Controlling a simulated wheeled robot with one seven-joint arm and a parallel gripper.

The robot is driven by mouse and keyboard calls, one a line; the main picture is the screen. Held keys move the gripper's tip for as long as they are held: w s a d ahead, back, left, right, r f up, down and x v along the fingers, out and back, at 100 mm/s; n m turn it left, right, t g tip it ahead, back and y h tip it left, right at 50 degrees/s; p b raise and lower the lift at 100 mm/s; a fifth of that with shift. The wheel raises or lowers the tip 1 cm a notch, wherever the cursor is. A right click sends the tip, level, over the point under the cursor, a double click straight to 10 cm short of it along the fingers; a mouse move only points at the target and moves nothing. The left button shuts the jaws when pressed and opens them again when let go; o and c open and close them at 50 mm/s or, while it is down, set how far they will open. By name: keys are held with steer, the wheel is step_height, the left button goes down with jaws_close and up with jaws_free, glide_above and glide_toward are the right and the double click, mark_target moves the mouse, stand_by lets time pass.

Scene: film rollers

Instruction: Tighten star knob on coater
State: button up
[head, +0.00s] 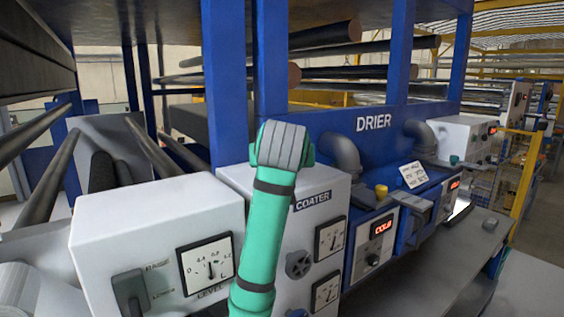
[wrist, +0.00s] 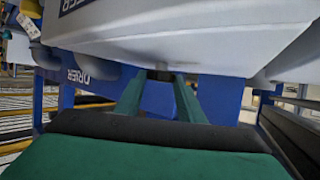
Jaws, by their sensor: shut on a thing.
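The white coater housing (head: 270,225) stands at the centre of the head view, with a COATER label. In the wrist view, which looks upside down, the green fingers of my gripper (wrist: 160,78) converge on a small dark part (wrist: 159,75) at the edge of the white housing. I cannot tell whether this part is the star knob.
A white LEVEL gauge box (head: 160,235) stands at the left, close to the arm. The blue DRIER unit (head: 340,125) with grey pipes is to the right. Blue posts (head: 232,90) rise behind the coater. Dark rollers (head: 330,35) run overhead.

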steer(key=m+h, duration=0.1)
steer(key=a+m+h, duration=0.1)
steer(key=m+h, duration=0.1)
steer(key=shift+g, duration=0.3)
steer(key=shift+w+a+m+g+h, duration=0.15)
steer(key=shift+m+g+h, duration=0.25)
steer(key=shift+m+h, duration=0.5)
steer(key=shift+a+m+g+h, duration=0.1)
steer(key=shift+m+g+h, duration=0.3)
steer(key=shift+m+h, duration=0.5)
steer(key=shift+h, duration=0.3)
steer(key=o, duration=1)
steer(key=shift+o, duration=0.2)
steer(key=shift+v, duration=3.75)
